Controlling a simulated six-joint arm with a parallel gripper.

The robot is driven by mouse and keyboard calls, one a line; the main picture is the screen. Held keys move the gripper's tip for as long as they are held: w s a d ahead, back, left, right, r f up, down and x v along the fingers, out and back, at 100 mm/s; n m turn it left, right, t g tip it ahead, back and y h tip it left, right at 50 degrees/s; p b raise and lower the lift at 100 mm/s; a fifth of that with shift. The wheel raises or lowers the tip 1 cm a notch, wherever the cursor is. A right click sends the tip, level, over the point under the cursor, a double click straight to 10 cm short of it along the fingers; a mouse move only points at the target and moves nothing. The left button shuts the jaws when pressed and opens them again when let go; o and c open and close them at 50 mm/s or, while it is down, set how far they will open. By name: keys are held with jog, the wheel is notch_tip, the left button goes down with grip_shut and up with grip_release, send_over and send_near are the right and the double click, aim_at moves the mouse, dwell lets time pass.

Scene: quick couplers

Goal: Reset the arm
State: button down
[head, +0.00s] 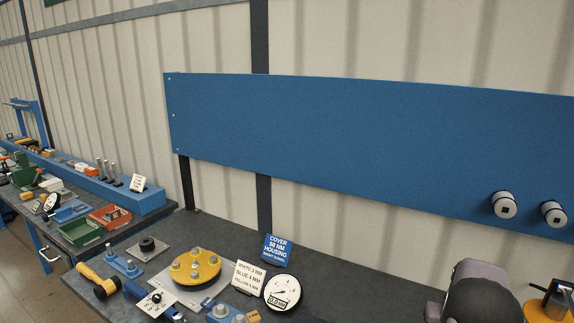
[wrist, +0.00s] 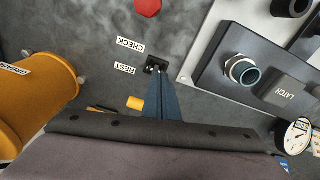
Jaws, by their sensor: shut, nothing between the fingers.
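My gripper (wrist: 157,70) shows in the wrist view as two narrow blue-grey fingers reaching up from the dark wrist body. The fingers are closed together with nothing between them. Their tips appear over a small dark fitting beside the labels REST (wrist: 124,69) and CHECK (wrist: 130,46). I cannot tell whether they touch it. In the head view, a dark rounded part of my arm shows at the lower right; the fingers are hidden there.
In the wrist view, an orange GREASE cylinder (wrist: 45,95) stands left. A dark block with a metal coupler (wrist: 241,70) and a LATCH plate (wrist: 287,92) lies right. A red knob (wrist: 148,7) is at the top. A blue panel (head: 350,140) backs the bench in the head view.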

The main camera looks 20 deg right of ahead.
jog(key=s+a+n+g+y, duration=0.1)
jog(key=s+a, duration=0.4)
jog(key=a, duration=0.5)
jog(key=s+a+f+g, duration=0.1)
jog(key=s+a, duration=0.3)
jog(key=a, duration=0.6)
jog(key=s+a+n+g+y, duration=0.1)
jog(key=s+a, duration=0.4)
jog(key=a, duration=0.6)
jog(key=w+a+r+n+t+h, duration=0.1)
jog(key=w+a+r+n+t, duration=0.1)
jog(key=a, duration=0.5)
notch_tip(320, 180, up, 2)
jog(key=w+n, duration=0.1)
jog(key=n, duration=0.1)
jog(key=shift+w+n, duration=0.15)
jog(key=shift+n, duration=0.15)
jog(key=shift+a, duration=0.1)
